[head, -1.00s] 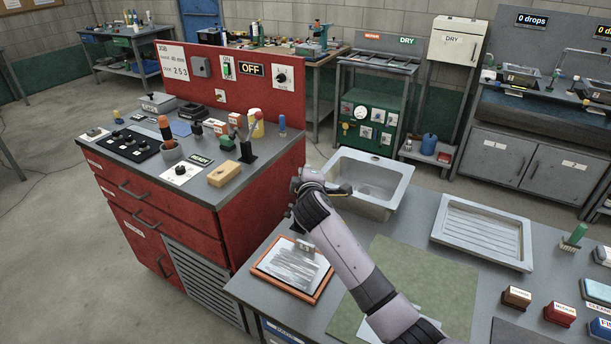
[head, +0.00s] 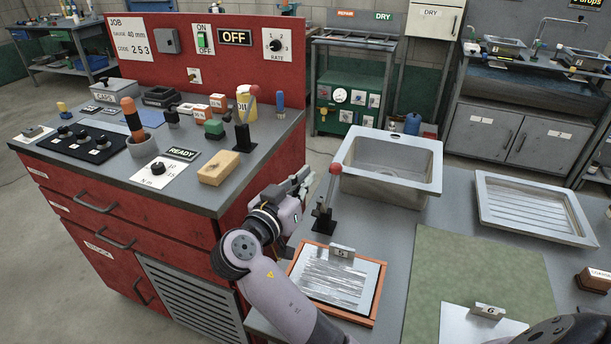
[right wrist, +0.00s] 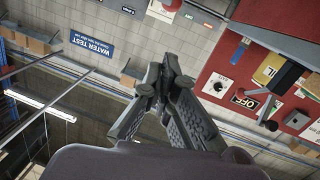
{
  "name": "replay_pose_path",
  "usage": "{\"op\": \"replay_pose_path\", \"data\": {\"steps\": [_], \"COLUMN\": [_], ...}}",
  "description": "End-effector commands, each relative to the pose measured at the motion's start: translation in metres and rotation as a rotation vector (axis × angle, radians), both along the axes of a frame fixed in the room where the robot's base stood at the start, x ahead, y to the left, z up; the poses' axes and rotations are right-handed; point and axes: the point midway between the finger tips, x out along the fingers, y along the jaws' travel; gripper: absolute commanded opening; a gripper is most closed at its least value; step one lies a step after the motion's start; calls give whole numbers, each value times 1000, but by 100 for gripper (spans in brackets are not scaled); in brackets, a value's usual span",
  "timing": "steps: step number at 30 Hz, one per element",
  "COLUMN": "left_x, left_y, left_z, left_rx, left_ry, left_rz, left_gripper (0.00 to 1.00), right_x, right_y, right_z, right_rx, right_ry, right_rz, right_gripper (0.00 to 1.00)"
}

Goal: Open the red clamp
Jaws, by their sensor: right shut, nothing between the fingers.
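A clamp with a red ball knob (head: 335,168) on an upright lever and a black base (head: 325,222) stands on the grey bench, left of the sink. A second lever clamp with a black base (head: 244,137) and a reddish handle tip stands on the red cabinet. My right gripper (head: 304,184) is shut and empty, just left of the bench clamp's lever. Whether it touches the lever is unclear. My left gripper is not in view.
The red cabinet (head: 230,230) is left of my right arm; a wooden block (head: 219,169) lies near its edge. The sink (head: 400,185) is right of the bench clamp. A framed plate (head: 335,283) lies in front. The green mat (head: 470,265) has free room.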

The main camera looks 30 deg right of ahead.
Motion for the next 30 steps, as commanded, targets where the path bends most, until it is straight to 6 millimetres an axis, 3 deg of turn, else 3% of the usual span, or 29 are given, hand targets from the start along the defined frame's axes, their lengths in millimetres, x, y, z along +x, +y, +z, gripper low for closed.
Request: {"op": "replay_pose_path", "data": {"steps": [5,12,18,30], "left_x": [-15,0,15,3], "left_y": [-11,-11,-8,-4], "left_z": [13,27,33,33], "left_rx": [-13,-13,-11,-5], "left_ry": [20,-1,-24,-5], "left_rz": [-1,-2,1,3], "left_gripper": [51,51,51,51], "right_x": [20,47,54,57], "right_y": [-33,-75,-90,-95], "right_z": [3,0,-24,-33], "right_rx": [-8,-6,-5,-2], "right_ry": [4,3,6,5], "right_rz": [-4,-1,1,2], "right_gripper": [0,0,0,0]}}
